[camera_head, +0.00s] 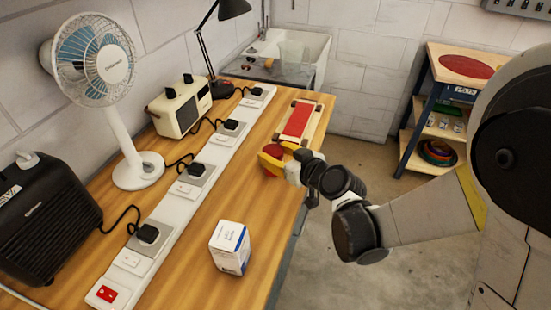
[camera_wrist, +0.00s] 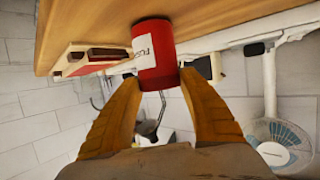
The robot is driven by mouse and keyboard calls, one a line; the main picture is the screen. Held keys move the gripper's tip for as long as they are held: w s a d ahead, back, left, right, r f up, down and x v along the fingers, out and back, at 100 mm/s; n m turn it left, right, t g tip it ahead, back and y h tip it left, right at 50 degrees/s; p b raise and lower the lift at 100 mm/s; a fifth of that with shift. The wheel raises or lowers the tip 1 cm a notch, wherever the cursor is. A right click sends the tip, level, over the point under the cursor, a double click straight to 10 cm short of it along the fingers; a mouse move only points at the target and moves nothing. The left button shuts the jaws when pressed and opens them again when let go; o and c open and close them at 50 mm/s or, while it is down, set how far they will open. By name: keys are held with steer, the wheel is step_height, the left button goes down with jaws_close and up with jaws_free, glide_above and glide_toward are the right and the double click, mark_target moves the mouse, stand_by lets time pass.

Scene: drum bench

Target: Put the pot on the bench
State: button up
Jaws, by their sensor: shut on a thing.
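The pot is a red can with a white label (camera_wrist: 152,52), held between the two yellow fingers of my gripper (camera_wrist: 156,85) in the wrist view, which shows the scene upside down. In the head view, the pot (camera_head: 273,151) shows as a small red patch, partly hidden by my gripper (camera_head: 272,160). It is over the right part of the wooden bench (camera_head: 200,240), near its right edge. The pot's base is close to the bench top; I cannot tell whether it touches.
A wooden frame with a red panel (camera_head: 298,120) lies just behind the pot. A white power strip (camera_head: 185,200) with several black plugs runs along the bench. A white-blue box (camera_head: 230,248) stands in front, a fan (camera_head: 130,150) left. Bare bench lies between box and pot.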

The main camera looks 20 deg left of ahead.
steer(key=shift+f, duration=0.15)
steer(key=shift+f, duration=0.15)
steer(key=o, duration=1.2)
steer(key=shift+c, duration=0.2)
